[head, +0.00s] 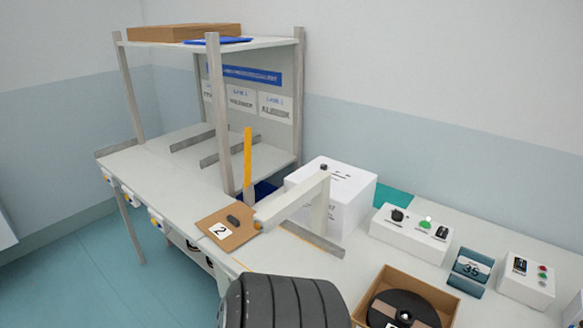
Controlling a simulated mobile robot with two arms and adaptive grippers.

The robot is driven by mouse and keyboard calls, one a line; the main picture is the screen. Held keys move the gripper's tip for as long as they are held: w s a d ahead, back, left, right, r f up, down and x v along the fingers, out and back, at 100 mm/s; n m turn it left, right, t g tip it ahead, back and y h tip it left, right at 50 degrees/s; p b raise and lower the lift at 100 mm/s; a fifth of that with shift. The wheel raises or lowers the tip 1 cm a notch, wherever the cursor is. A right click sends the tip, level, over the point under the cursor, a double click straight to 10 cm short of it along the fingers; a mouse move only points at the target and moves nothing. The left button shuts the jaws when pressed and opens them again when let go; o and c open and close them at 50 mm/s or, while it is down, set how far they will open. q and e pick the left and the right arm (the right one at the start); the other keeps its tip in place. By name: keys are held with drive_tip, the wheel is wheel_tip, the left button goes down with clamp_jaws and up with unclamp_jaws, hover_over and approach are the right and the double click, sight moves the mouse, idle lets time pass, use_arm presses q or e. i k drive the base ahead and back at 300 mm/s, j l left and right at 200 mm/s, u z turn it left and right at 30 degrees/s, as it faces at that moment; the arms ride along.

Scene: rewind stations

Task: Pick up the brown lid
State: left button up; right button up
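The brown lid (240,235) is a flat brown square panel lying on the white worktop, left of the middle in the head view. It has a small dark handle (233,219) on top and a white label with the number 2 (219,231). A light-coloured arm of the bench fixture (292,203) reaches toward its right side. Neither my left nor my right gripper shows in the head view.
An open brown box (452,303) holding a black reel (402,309) sits at the lower right. A large dark ribbed rounded form (285,303) fills the bottom middle. A white box (350,187), control boxes (410,232) and a shelf (215,46) stand behind.

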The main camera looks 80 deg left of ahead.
sight(231, 227)
drive_tip(key=u, duration=3.1)
drive_tip(key=z, duration=1.45)
drive_tip(key=u, duration=1.45)
drive_tip(key=i+j+z, duration=0.2)
drive_tip(key=i+j, duration=0.1)
drive_tip(key=j, duration=0.05)
